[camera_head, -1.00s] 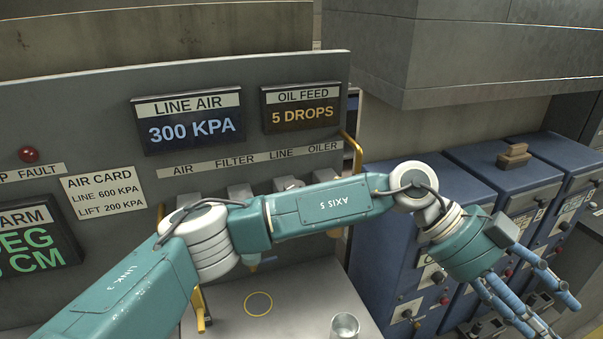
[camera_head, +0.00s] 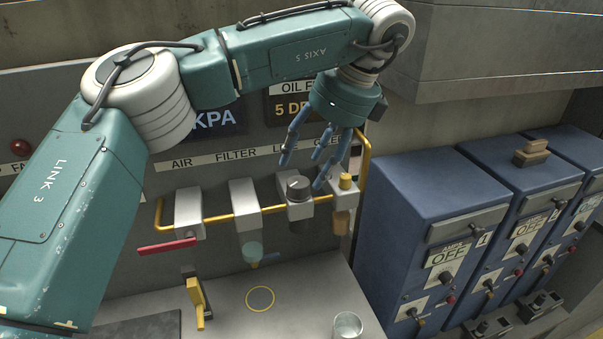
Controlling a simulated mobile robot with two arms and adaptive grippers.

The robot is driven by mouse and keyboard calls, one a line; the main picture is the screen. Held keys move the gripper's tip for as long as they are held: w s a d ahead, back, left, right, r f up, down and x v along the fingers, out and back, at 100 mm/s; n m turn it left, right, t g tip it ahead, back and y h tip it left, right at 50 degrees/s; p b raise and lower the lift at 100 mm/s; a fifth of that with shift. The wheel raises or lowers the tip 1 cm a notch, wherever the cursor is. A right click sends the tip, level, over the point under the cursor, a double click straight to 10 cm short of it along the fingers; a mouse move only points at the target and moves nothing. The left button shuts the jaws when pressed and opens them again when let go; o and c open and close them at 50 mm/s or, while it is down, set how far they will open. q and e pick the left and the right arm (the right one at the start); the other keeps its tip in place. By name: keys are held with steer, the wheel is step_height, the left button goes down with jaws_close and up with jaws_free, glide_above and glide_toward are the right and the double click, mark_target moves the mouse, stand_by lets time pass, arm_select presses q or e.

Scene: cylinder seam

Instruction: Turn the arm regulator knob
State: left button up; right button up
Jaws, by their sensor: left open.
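A dark round knob (camera_head: 298,188) sits on top of a white regulator block (camera_head: 300,209), on the yellow pipe below the LINE label. No label in view calls it the arm regulator knob. My left gripper (camera_head: 303,173) is open, with its blue fingers pointing down just above the knob and in front of the panel. I cannot tell whether any finger touches the knob. Nothing shows between the fingers. My left arm hides much of the panel, including parts of the pressure and oil displays. My right gripper is not in view.
The yellow pipe (camera_head: 262,210) also carries a red lever (camera_head: 167,247), a filter block (camera_head: 245,205) and an oiler with a yellow cap (camera_head: 345,182). Blue cabinets (camera_head: 405,190) stand at right.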

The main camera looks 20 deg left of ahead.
mark_target(299, 181)
arm_select(q)
steer(key=p+x, duration=0.1)
steer(key=x, duration=0.2)
steer(key=shift+a+f, duration=0.25)
steer(key=shift+f+p, duration=0.35)
steer(key=shift+f, duration=0.2)
steer(key=c, duration=1.1)
